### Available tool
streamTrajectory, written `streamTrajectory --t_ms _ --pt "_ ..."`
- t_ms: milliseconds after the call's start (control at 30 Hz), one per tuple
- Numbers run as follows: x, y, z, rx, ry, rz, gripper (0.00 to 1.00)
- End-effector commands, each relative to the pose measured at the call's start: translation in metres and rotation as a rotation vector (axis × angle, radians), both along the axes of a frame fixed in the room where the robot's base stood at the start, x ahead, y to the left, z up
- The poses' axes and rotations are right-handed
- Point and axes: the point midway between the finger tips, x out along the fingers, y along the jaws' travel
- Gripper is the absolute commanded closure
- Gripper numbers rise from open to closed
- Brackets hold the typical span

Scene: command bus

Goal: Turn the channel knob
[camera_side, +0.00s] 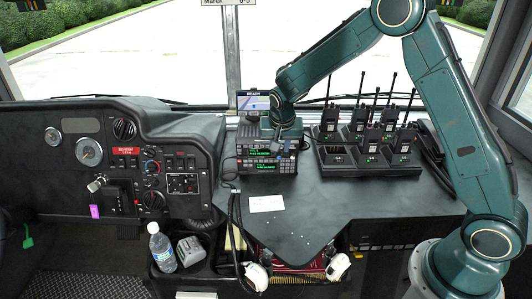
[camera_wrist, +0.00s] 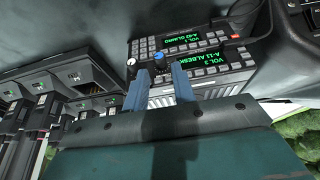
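Two stacked radio units (camera_side: 262,164) with green displays sit on the dash in the side view. In the wrist view the radio front (camera_wrist: 215,60) fills the top middle. A blue-topped knob (camera_wrist: 162,48) and a dark knob with a white top (camera_wrist: 131,62) stand side by side there. I cannot tell which one is the channel knob. My gripper (camera_wrist: 161,72) is open, its two blue fingers apart. The blue-topped knob shows between and just beyond the fingertips; contact cannot be told. In the side view my gripper (camera_side: 284,140) is at the radios' upper right, hiding the knobs.
A charger rack (camera_side: 370,160) with several handheld radios stands close on the right. A small screen (camera_side: 254,101) is behind the radios. Black cables (camera_side: 235,205) hang at the left. A white paper (camera_side: 266,203) lies in front; the dash top beyond it is mostly clear.

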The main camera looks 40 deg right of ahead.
Motion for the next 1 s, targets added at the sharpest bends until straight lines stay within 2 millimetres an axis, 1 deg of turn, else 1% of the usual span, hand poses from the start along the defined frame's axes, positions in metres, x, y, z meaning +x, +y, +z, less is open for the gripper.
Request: streamTrajectory --t_ms 33,100,300,467,700,733,800,867,1000 --pt "0.001 -0.002 -0.007 0.000 0.002 -0.002 0.74" --pt "0.004 -0.005 -0.015 0.000 0.002 -0.002 0.74" --pt "0.009 -0.009 -0.029 0.000 0.000 -0.001 0.74" --pt "0.010 -0.010 -0.034 0.000 0.000 -0.001 0.74" --pt "0.010 -0.010 -0.034 0.000 0.000 -0.001 0.74" --pt "0.010 -0.010 -0.034 0.000 0.000 -0.001 0.76" --pt "0.010 -0.010 -0.034 0.000 0.000 -0.001 0.90" --pt "0.010 -0.010 -0.034 0.000 0.000 -0.001 1.00" --pt "0.010 -0.010 -0.033 0.000 0.000 -0.001 1.00"
